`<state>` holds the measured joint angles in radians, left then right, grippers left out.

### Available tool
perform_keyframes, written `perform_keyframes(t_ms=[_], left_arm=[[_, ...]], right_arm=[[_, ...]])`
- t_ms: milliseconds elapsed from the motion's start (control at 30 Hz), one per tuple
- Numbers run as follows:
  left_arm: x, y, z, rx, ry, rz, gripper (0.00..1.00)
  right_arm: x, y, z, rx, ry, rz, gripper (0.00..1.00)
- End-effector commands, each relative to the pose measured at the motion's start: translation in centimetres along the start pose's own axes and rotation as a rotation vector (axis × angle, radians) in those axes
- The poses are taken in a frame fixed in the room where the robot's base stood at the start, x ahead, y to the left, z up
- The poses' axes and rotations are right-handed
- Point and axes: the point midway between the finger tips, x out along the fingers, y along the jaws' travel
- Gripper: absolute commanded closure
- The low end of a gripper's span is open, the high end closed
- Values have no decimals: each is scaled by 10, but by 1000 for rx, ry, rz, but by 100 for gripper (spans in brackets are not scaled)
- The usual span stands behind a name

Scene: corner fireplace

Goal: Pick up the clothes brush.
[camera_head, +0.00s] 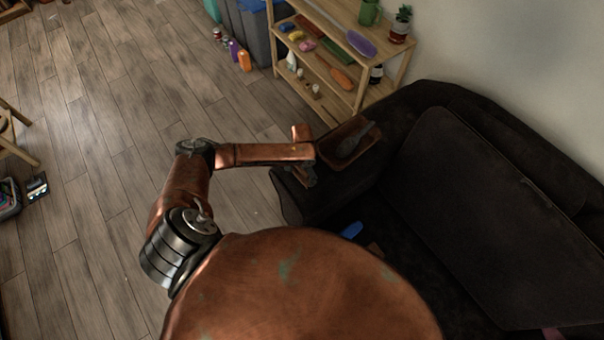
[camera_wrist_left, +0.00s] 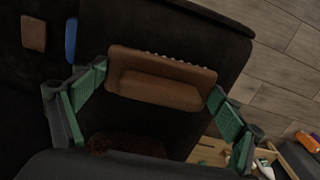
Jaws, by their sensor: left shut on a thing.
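The clothes brush (camera_wrist_left: 165,90) is a brown block with a row of pale bristles along its upper edge in the left wrist view. My left gripper (camera_wrist_left: 158,82) has its two green fingers against the brush's two ends and is shut on it. In the head view, my left gripper (camera_head: 331,160) is at the sofa's near left arm, partly hidden by my own copper arm links. The brush is hard to make out there, and I cannot tell how far it is above the sofa. My right gripper is not in view.
The dark sofa (camera_head: 470,200) fills the right side. A blue item (camera_head: 352,230) and a brown square (camera_wrist_left: 33,33) lie on it. A wooden shelf (camera_head: 362,95) with several small things stands behind. The wooden floor (camera_head: 90,130) at left is mostly clear.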

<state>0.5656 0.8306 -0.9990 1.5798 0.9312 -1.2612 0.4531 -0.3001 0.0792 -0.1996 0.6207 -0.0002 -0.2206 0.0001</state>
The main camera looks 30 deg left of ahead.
Motion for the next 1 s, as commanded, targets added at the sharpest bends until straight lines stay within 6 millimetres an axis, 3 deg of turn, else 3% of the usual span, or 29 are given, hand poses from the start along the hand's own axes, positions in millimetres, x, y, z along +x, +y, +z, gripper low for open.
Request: perform_keyframes(t_ms=[167, 567, 733, 1000], left_arm=[[0, 0, 0, 0, 0, 0, 38], [-9, 0, -1, 1, 2, 0, 38], [-33, -1, -1, 1, 4, -1, 38], [-93, 19, 46, 3, 1, 0, 38]], right_arm=[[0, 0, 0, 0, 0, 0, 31], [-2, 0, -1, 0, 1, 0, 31], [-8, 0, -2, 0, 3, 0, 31], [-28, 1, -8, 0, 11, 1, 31]])
